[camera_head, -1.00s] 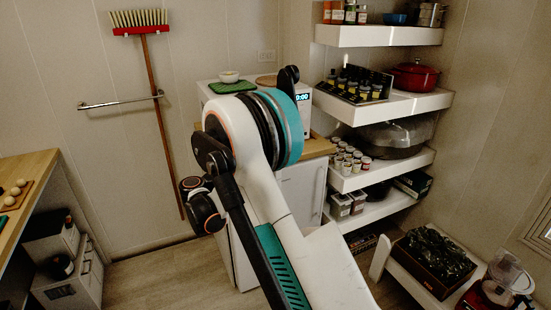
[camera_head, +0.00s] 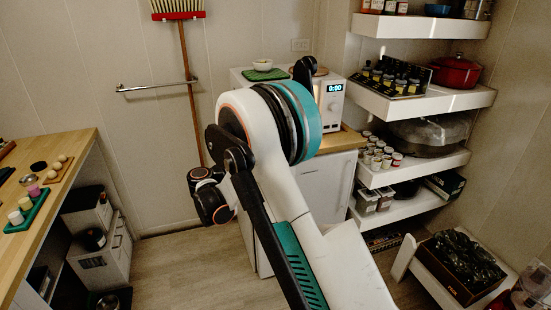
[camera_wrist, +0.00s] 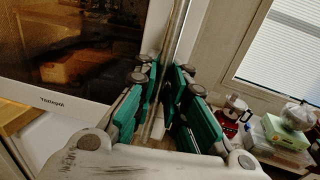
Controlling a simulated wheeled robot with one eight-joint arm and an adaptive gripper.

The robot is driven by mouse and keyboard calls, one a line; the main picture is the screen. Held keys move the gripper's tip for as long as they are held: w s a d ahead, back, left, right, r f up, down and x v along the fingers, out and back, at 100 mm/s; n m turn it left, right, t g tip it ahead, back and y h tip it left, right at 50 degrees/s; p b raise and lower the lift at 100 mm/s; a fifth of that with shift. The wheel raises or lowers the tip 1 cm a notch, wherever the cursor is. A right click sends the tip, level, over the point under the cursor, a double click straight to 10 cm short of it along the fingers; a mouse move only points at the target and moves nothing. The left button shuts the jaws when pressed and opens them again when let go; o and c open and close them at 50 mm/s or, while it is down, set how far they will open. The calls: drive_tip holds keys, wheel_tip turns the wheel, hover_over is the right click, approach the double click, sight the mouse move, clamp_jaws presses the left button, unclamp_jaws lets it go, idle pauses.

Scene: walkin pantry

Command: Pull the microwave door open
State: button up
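The white microwave (camera_head: 333,101) stands on a cabinet in the head view, its display reading 0:00. My arm covers most of its front. In the wrist view the dark glass of the microwave door (camera_wrist: 70,55) fills the left side, with a white frame below it. The long metal door handle (camera_wrist: 178,28) runs down between the fingers of my gripper (camera_wrist: 166,85). The green-padded fingers are drawn in close on both sides of the handle and appear shut on it. The door's angle is hard to tell. The gripper is hidden in the head view.
A bowl on a green mat (camera_head: 263,74) sits on the microwave. Loaded white shelves (camera_head: 425,100) stand to the right, and a wooden counter (camera_head: 70,147) to the left. A broom (camera_head: 188,80) hangs on the wall. Floor (camera_head: 190,270) is clear at left centre.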

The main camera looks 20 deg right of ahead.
drive_tip(key=shift+o, duration=1.1)
drive_tip(key=s+a, duration=0.2)
drive_tip(key=a, duration=0.9)
drive_tip(key=shift+a, duration=0.4)
